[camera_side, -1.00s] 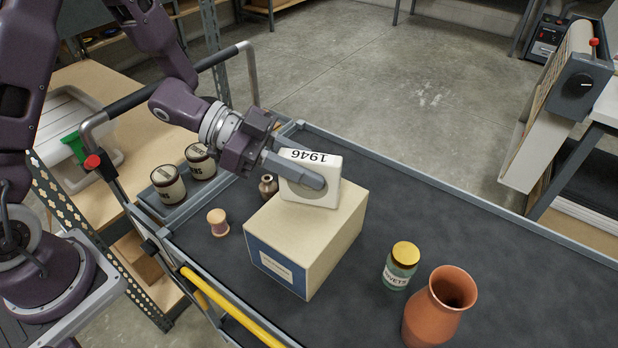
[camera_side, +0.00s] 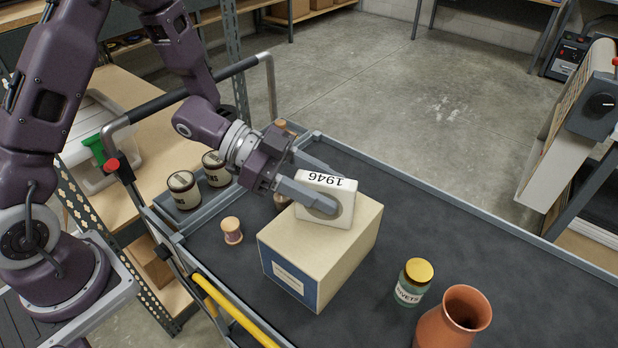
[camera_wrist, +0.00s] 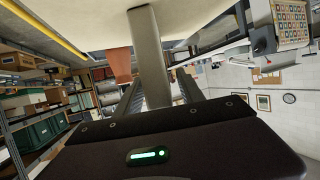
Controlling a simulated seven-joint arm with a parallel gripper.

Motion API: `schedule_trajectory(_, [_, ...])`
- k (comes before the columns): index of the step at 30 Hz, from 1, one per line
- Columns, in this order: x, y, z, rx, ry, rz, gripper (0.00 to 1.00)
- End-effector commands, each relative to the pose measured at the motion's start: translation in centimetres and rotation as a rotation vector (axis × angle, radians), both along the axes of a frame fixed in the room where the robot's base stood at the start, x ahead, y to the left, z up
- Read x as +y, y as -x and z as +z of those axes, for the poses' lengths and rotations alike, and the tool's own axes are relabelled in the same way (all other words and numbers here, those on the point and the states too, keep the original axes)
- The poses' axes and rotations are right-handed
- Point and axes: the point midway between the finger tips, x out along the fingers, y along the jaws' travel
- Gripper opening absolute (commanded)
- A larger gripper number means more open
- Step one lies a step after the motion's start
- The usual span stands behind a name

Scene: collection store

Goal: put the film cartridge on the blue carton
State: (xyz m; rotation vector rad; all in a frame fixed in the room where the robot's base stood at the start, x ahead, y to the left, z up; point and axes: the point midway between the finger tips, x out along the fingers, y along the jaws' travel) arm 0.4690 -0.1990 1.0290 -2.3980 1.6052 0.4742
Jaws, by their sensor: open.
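The film cartridge (camera_side: 313,184), a white block marked 1946, stands upright on top of the carton (camera_side: 337,243). The carton is cream with a blue labelled panel on its front end. My gripper (camera_side: 318,187) is open, with one finger along the near face of the cartridge and the other behind it, partly hidden. In the wrist view the cartridge's pale edge (camera_wrist: 150,55) shows between my two fingers (camera_wrist: 160,92), and a gap shows on at least one side.
On the dark cart top are a wooden spool (camera_side: 232,231), a small bottle mostly hidden behind the carton, a rivets jar (camera_side: 412,283) and a terracotta vase (camera_side: 455,318). Two labelled tins (camera_side: 184,190) stand in a side tray.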

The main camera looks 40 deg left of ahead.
Motion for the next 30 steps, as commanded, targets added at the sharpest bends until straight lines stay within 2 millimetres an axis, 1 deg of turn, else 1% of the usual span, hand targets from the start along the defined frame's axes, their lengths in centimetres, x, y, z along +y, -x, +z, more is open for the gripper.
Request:
schedule_trajectory(9, [6.2,2.4,2.7,-0.002,-0.001,0.006,0.45])
schedule_trajectory(12, [8.0,3.2,3.4,0.000,-0.002,0.006,0.45])
schedule_trajectory(15, [9.3,3.7,4.0,-0.001,0.000,0.004,0.45])
schedule_trajectory(18, [10.0,4.1,4.3,0.001,-0.002,0.003,0.45])
schedule_trajectory(22, [10.2,4.2,4.4,0.002,-0.003,0.004,0.45])
schedule_trajectory(23, [10.2,4.0,4.5,-0.003,-0.010,0.010,0.45])
schedule_trajectory(24, [10.4,3.4,4.6,-0.020,-0.039,0.036,0.45])
schedule_trajectory(26, [11.1,1.5,5.0,-0.071,-0.132,0.127,0.45])
schedule_trajectory(27, [12.2,-0.3,5.8,-0.118,-0.222,0.231,0.45])
schedule_trajectory(28, [13.3,-1.6,6.8,-0.151,-0.297,0.328,0.45])
schedule_trajectory(29, [14.7,-2.6,8.0,-0.178,-0.368,0.436,0.45])
schedule_trajectory(30, [16.8,-3.1,10.0,-0.195,-0.453,0.592,0.45])
